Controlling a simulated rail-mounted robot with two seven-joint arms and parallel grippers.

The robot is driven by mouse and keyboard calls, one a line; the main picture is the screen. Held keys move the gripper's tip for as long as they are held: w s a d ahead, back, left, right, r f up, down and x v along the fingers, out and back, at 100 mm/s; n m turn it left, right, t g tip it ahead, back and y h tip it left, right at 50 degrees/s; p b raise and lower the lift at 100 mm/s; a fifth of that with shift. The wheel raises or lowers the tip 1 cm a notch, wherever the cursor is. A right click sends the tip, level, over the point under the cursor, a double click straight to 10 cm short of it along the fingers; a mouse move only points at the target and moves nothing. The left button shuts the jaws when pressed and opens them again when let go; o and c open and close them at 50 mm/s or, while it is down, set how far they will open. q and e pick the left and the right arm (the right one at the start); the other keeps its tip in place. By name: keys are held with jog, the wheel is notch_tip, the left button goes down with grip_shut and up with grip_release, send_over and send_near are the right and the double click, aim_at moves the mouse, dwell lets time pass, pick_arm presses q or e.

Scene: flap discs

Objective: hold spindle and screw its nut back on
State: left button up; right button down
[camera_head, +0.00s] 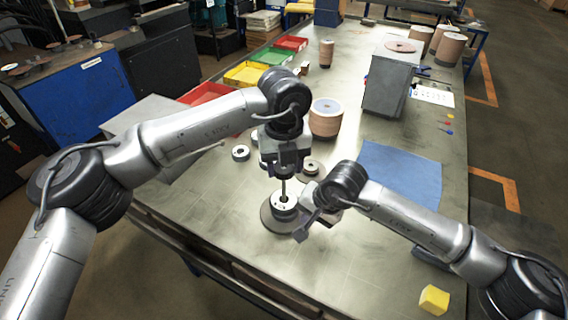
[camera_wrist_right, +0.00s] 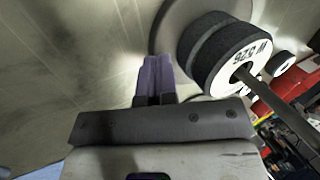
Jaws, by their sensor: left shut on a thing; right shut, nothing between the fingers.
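The spindle (camera_head: 284,188) stands upright on the table, a thin rod rising from a round base plate (camera_head: 268,222). Dark abrasive discs (camera_head: 284,208) with a white label face are stacked on it. They also show large in the right wrist view (camera_wrist_right: 228,50), with the rod (camera_wrist_right: 268,95) coming out of the centre. My left gripper (camera_head: 284,176) is shut on the upper end of the spindle from above. My right gripper (camera_head: 302,231) is shut and empty, low beside the discs; its purple fingers (camera_wrist_right: 155,80) are together in the wrist view. I cannot make out the nut.
Loose discs lie behind the spindle (camera_head: 240,153) (camera_head: 311,168). A tan disc stack (camera_head: 325,118) and a grey box (camera_head: 390,85) stand farther back. A blue mat (camera_head: 400,172) lies right, a yellow block (camera_head: 433,300) at the front right. Coloured bins (camera_head: 245,74) line the left edge.

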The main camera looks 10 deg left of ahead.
pick_arm(q)
jog(key=m, duration=0.8)
jog(key=shift+f, duration=0.1)
jog(key=m, duration=0.9)
jog(key=shift+f, duration=0.1)
jog(key=o, duration=0.7)
jog(key=shift+c, duration=0.2)
